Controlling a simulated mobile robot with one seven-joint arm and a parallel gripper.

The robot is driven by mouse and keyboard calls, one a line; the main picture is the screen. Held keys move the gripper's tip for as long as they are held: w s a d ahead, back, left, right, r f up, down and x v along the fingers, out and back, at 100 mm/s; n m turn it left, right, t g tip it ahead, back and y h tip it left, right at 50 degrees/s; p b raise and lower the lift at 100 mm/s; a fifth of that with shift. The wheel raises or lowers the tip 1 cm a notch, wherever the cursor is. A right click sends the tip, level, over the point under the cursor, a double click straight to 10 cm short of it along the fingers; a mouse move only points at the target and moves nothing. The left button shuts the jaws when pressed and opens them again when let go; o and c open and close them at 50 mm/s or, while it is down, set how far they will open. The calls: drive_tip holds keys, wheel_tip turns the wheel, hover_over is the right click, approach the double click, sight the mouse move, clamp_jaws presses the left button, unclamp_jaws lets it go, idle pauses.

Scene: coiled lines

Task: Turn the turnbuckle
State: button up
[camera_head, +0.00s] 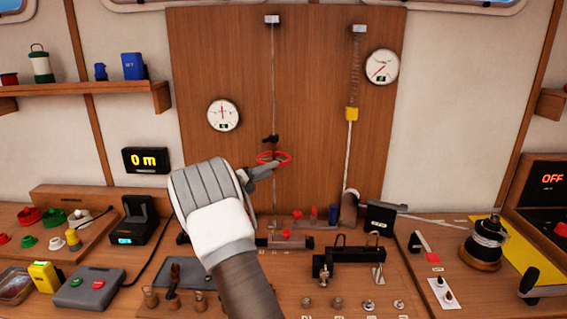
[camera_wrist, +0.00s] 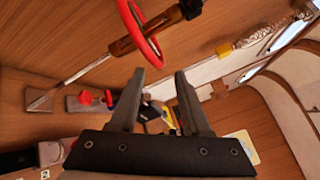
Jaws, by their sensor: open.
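The turnbuckle (camera_head: 272,146) sits on the thin vertical wire in the middle of the wooden panel, with a red ring (camera_head: 288,158) around it. In the wrist view the brown turnbuckle body (camera_wrist: 160,22) runs diagonally across the top, with a dark end at upper right, and the red ring (camera_wrist: 130,17) circles it. The ring and body lie above and slightly left of the fingertips.
A second line with a spring and yellow block (camera_head: 351,114) hangs to the right. Two round gauges (camera_head: 223,115) (camera_head: 382,67) are on the panel. Below, the bench holds a bracket fixture (camera_head: 350,256), a black box (camera_head: 381,215) and a rope spool (camera_head: 484,243).

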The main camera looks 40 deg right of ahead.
sight(284, 162)
drive_tip(key=d, duration=0.3)
drive_tip(key=w+d, duration=0.1)
drive_tip(key=d, duration=0.2)
drive_tip(key=shift+w+d+p, duration=0.15)
drive_tip(key=shift+d+p, duration=0.2)
clamp_jaws()
